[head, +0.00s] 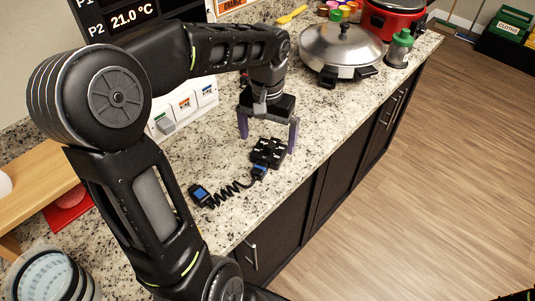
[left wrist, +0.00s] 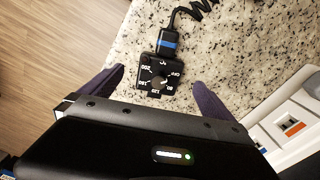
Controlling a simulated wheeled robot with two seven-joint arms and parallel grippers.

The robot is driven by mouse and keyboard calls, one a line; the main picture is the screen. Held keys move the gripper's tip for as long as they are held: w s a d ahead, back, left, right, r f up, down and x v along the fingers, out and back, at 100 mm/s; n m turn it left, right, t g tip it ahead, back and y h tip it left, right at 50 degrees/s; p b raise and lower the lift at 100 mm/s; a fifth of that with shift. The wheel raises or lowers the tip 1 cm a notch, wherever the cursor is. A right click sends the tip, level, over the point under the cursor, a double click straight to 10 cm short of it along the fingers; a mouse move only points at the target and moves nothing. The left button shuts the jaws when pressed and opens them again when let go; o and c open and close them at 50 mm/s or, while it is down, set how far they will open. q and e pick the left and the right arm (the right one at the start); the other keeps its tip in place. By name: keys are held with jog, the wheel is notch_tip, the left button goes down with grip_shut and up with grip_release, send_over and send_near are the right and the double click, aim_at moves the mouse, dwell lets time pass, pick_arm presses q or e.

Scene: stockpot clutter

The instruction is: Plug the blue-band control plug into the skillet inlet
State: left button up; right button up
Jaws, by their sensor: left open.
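The control plug (head: 268,152) is a black box with white dial marks, lying on the speckled counter. It also shows in the left wrist view (left wrist: 156,76), with a blue band (left wrist: 167,43) at its cable end. A coiled black cable runs from it to a second black-and-blue end (head: 201,195). My left gripper (head: 268,142) is open above the control plug, a finger on either side; no grip shows. The lidded steel skillet (head: 341,45) stands farther back with black handles; I cannot clearly make out its inlet. My right gripper is not in view.
A green-topped bottle (head: 399,48) and a red cooker (head: 392,20) stand near the skillet. A yellow utensil (head: 292,15) lies behind. The counter between control plug and skillet is clear.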

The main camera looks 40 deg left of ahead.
aim_at(268, 146)
pick_arm(q)
jog(key=shift+w+a+f+p, duration=0.1)
jog(key=shift+f+p, duration=0.25)
jog(key=shift+f, duration=1)
jog(key=shift+w+f+p, duration=0.1)
jog(key=shift+f+p, duration=0.25)
jog(key=shift+f, duration=0.95)
jog(key=shift+s, duration=0.1)
jog(key=c, duration=1.7)
jog(key=shift+r, duration=0.15)
notch_tip(268, 146, up, 10)
jog(key=shift+f+b, duration=0.1)
jog(key=shift+b, duration=0.55)
